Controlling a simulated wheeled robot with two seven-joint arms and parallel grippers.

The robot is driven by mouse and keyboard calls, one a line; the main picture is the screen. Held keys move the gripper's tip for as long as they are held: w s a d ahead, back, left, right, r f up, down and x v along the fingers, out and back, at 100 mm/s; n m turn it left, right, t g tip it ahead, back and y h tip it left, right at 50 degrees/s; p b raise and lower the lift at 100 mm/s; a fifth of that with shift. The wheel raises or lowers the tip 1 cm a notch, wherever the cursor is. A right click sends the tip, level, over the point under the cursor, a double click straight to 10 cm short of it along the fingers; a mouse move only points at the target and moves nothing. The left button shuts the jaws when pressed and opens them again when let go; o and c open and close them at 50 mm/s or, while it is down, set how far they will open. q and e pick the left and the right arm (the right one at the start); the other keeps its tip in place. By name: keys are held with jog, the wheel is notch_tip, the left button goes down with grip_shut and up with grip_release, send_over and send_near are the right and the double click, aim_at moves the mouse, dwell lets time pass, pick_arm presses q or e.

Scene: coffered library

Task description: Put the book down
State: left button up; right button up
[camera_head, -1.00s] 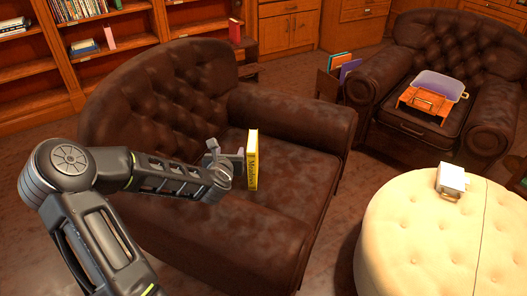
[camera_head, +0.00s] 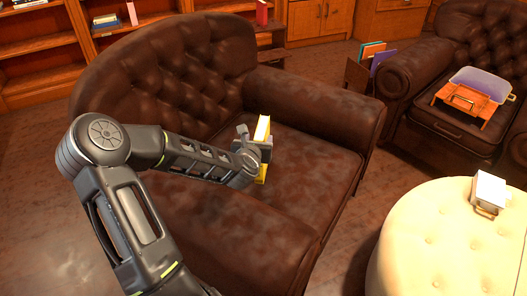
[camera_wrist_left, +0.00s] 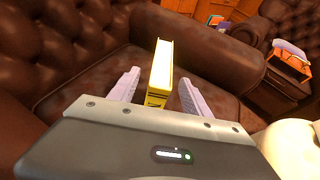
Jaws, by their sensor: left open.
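The yellow book (camera_head: 262,130) stands upright on the seat of the brown leather armchair (camera_head: 310,160). In the left wrist view the book (camera_wrist_left: 160,68) rises between the two pale fingers, with a gap visible on each side. My left gripper (camera_head: 254,152) is open around the book; in the wrist view its fingertips (camera_wrist_left: 155,85) sit on either side of it. The gripper hides part of the book's lower body in the head view. My right gripper is not in view.
A cream tufted ottoman (camera_head: 430,240) with a small white-topped object (camera_head: 489,191) stands at the lower right. Bookshelves (camera_head: 40,60) line the back. The armchair's arms and backrest rise around the seat.

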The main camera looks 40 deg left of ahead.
aim_at(262, 133)
pick_arm(q)
jog(key=shift+w, duration=0.1)
jog(key=shift+b+x, duration=0.3)
jog(key=shift+x, duration=0.95)
jog(key=b+x, duration=0.1)
jog(key=x, duration=0.4)
jog(key=shift+f, duration=0.1)
jog(key=shift+c, duration=0.4)
grip_shut()
dwell(0.5)
